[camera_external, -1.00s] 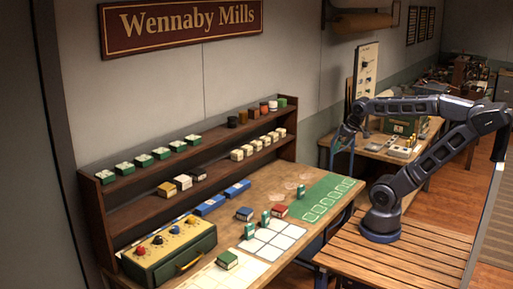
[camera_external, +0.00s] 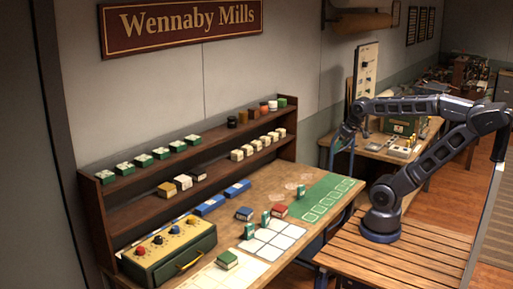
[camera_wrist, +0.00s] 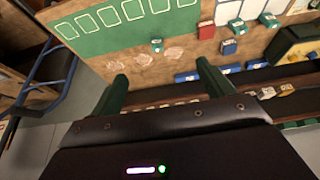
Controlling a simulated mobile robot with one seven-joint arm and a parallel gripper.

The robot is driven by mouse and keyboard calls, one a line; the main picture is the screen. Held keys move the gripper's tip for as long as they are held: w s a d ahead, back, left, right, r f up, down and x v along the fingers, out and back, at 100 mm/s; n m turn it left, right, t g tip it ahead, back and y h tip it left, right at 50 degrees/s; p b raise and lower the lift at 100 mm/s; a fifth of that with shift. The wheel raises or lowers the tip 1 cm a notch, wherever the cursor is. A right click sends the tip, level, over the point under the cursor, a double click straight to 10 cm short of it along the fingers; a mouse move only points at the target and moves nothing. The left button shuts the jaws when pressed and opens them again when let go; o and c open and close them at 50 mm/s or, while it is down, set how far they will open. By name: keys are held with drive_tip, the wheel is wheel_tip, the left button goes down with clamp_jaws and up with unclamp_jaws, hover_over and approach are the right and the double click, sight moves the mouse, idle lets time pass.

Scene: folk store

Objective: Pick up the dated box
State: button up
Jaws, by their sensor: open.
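Several small boxes stand on the table, and I cannot read a date on any of them. They include a green box (camera_external: 227,260) at the front, two green-and-white boxes (camera_external: 249,231) (camera_external: 266,218) by the white grid, a red box (camera_external: 279,210), a blue box (camera_external: 244,214) and a green box (camera_external: 300,193) by the green mat. The wrist view also shows the red box (camera_wrist: 206,30) and the green box by the mat (camera_wrist: 156,45). My gripper (camera_wrist: 163,78) is open and empty, high beyond the table's right end in the external view (camera_external: 343,138).
A two-tier shelf (camera_external: 205,180) along the wall holds several small boxes and jars. A green case with coloured knobs (camera_external: 170,252) stands at the table's left end. The green mat (camera_external: 335,187) has pale outlined squares. A second bench (camera_external: 372,150) stands behind.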

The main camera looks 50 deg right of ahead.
drive_tip(key=shift+w, duration=0.1)
drive_tip(key=n+g+h, duration=0.3)
drive_tip(key=n+g, duration=0.1)
drive_tip(key=n, duration=1)
hover_over(280, 207)
drive_tip(key=s+d, duration=0.2)
wheel_tip(280, 207, down, 15)
drive_tip(key=w+a+f+n+h, duration=0.2)
drive_tip(key=a+f+n, duration=0.2)
drive_tip(key=a+f, duration=0.3)
drive_tip(key=shift+y, duration=0.3)
drive_tip(key=shift+s+d+x, duration=0.1)
drive_tip(key=shift+x, duration=1.85)
drive_tip(key=shift+s+d+x, duration=0.1)
drive_tip(key=shift+d+x, duration=0.05)
drive_tip(key=shift+x, duration=1.8)
drive_tip(key=shift+s+d+x, duration=0.1)
drive_tip(key=shift+x, duration=1.85)
drive_tip(key=shift+r, duration=0.1)
drive_tip(key=shift+c, duration=0.4)
drive_tip(key=c, duration=1)
